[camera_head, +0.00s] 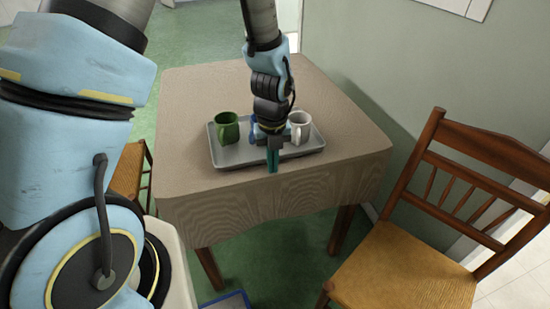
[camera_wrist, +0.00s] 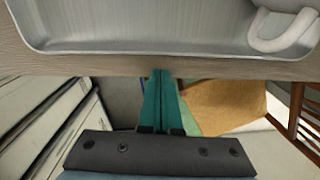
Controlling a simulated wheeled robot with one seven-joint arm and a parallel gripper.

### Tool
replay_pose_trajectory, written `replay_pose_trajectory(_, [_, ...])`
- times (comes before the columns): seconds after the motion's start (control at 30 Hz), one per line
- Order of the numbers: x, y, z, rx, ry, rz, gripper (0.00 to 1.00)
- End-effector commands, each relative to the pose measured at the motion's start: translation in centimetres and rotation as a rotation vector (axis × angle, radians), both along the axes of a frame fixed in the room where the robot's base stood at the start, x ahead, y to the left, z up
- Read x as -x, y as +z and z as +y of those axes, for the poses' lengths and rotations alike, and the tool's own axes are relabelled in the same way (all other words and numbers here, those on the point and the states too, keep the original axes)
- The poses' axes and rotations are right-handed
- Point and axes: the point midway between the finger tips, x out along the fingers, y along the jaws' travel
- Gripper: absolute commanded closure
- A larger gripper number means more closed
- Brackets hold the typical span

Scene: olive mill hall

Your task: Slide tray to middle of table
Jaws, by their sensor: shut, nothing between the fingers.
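A grey metal tray (camera_head: 237,157) lies near the front edge of the table, which has a brown cover (camera_head: 182,107). A green mug (camera_head: 227,128) stands on the tray's left part and a white mug (camera_head: 300,126) on its right part. Something blue shows between them, mostly hidden by my wrist. My gripper (camera_head: 272,160), with teal fingers, is shut and empty at the near side of the tray. In the wrist view the fingertips (camera_wrist: 160,75) point at the tray's near rim (camera_wrist: 150,48); whether they touch it, I cannot tell. Part of the white mug (camera_wrist: 285,30) shows there too.
A wooden chair with a woven seat (camera_head: 405,280) stands at the right, near the table. Another chair (camera_head: 130,172) is partly visible at the left. The table is bare behind the tray. A wall bounds the right side.

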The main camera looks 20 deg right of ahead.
Motion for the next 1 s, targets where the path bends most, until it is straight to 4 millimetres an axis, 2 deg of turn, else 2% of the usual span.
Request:
replay_pose_trajectory(0.2, [-1.6, 0.1, -0.3, -0.001, 0.0, 0.002, 1.0])
replay_pose_trajectory(0.57, [-1.8, 0.0, -0.3, 0.0, -0.001, 0.002, 1.0])
replay_pose_trajectory(0.67, [-2.4, 0.0, -0.5, 0.001, 0.002, 0.002, 1.0])
replay_pose_trajectory(0.77, [-4.2, 0.1, -0.8, 0.002, 0.003, 0.001, 1.0])
replay_pose_trajectory(1.0, [-10.0, 0.1, -1.9, 0.002, 0.004, 0.001, 1.0])
